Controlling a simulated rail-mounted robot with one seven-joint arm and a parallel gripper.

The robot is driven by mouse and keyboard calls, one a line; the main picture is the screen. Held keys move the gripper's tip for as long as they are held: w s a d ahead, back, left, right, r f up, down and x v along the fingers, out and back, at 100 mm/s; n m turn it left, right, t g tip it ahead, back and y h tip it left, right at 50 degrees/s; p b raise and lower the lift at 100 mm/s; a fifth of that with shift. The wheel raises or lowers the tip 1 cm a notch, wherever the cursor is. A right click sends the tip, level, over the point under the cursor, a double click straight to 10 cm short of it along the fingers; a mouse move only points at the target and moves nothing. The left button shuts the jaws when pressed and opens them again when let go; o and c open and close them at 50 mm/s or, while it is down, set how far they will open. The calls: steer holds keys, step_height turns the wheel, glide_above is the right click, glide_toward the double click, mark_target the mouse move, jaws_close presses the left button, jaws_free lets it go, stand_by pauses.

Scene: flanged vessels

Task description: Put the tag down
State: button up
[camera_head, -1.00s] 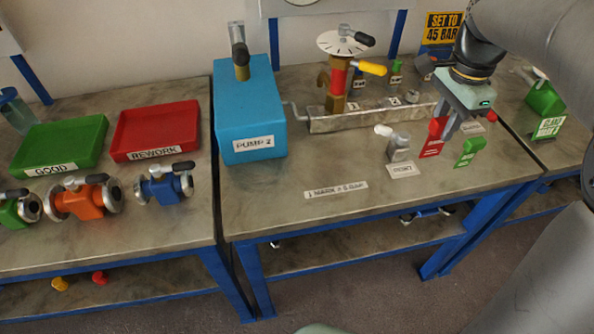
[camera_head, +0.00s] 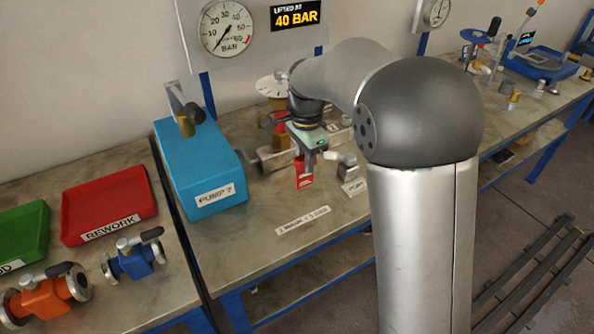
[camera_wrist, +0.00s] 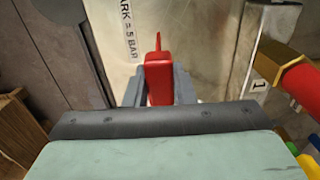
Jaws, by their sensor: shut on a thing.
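In the wrist view my gripper (camera_wrist: 158,90) is shut on the red tag (camera_wrist: 158,72), with a grey finger on each side. The tag's lower end is near the bench surface; I cannot tell whether it touches. The printed strip on the bench (camera_head: 303,221) lies in front of the tag.
A small metal fitting (camera_head: 348,165) and its label (camera_head: 354,187) stand just right of the tag. A metal channel (camera_head: 275,160) with a valve lies behind. My arm covers the bench's right part. The bench front by the strip is clear. A red REWORK tray (camera_head: 108,203) is left.

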mark_target(303, 179)
steer(key=shift+w+a+f, duration=0.2)
steer(key=shift+a+f, duration=0.55)
steer(key=shift+f, duration=0.15)
steer(key=shift+w+a+f, duration=0.1)
steer(key=shift+a+f, duration=0.05)
steer(key=shift+f, duration=0.8)
steer(key=shift+a+f, duration=0.1)
steer(key=shift+f, duration=0.8)
steer(key=shift+f, duration=0.2)
steer(key=o, duration=1)
